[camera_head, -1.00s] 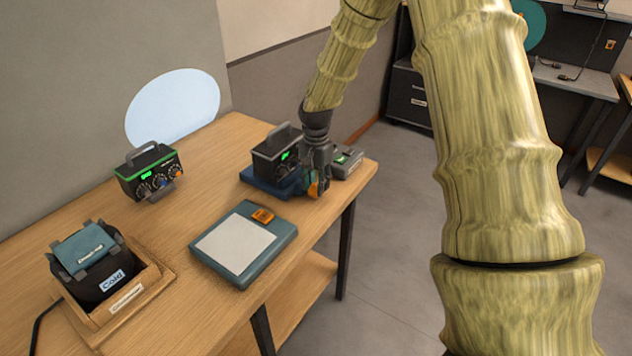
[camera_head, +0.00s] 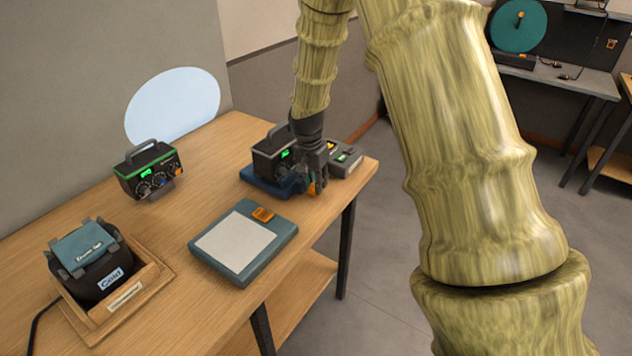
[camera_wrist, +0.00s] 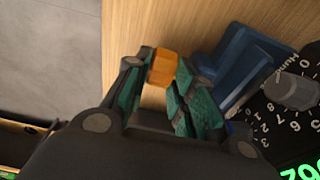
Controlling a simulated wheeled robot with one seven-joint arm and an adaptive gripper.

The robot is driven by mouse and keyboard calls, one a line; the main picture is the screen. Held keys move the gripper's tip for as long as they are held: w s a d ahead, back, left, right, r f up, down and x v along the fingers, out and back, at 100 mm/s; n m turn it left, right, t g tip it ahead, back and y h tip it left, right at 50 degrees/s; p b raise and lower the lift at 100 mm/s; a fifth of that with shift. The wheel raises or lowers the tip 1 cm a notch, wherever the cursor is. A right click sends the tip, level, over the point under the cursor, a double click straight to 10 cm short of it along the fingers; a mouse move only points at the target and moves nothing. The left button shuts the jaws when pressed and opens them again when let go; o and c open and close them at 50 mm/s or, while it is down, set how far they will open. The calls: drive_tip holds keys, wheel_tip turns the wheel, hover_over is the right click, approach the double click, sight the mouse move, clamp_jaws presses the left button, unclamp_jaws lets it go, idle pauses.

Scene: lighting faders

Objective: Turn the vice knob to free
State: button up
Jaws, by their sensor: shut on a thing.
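My gripper (camera_head: 312,180) points down at the front right of the blue vice (camera_head: 260,184) in the head view. In the wrist view its teal-padded fingers (camera_wrist: 160,82) are shut on the orange vice knob (camera_wrist: 162,66). A small part of the orange knob (camera_head: 312,188) shows beside the fingers in the head view. The blue vice (camera_wrist: 240,65) lies just right of the knob in the wrist view. A black device (camera_head: 266,160) with a green display sits in the vice, partly hidden by my gripper. Which way the knob is set cannot be read.
A grey box (camera_head: 347,162) stands close behind my gripper near the table's right edge. A teal-framed pad (camera_head: 280,238) with an orange block lies in front. A second dial device (camera_head: 148,175) and a black bag in a wooden tray (camera_head: 153,290) are further left.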

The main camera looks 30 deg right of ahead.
drive_tip(key=shift+s+a+f+t+h+b, duration=0.15)
drive_tip(key=shift+a+t+h+b, duration=0.15)
drive_tip(key=shift+h, duration=0.3)
drive_tip(key=o, duration=0.7)
drive_tip(key=shift+o, duration=0.2)
drive_tip(key=shift+d, duration=0.1)
drive_tip(key=shift+r, duration=0.35)
drive_tip(key=v, duration=1.1)
drive_tip(key=shift+r, duration=0.2)
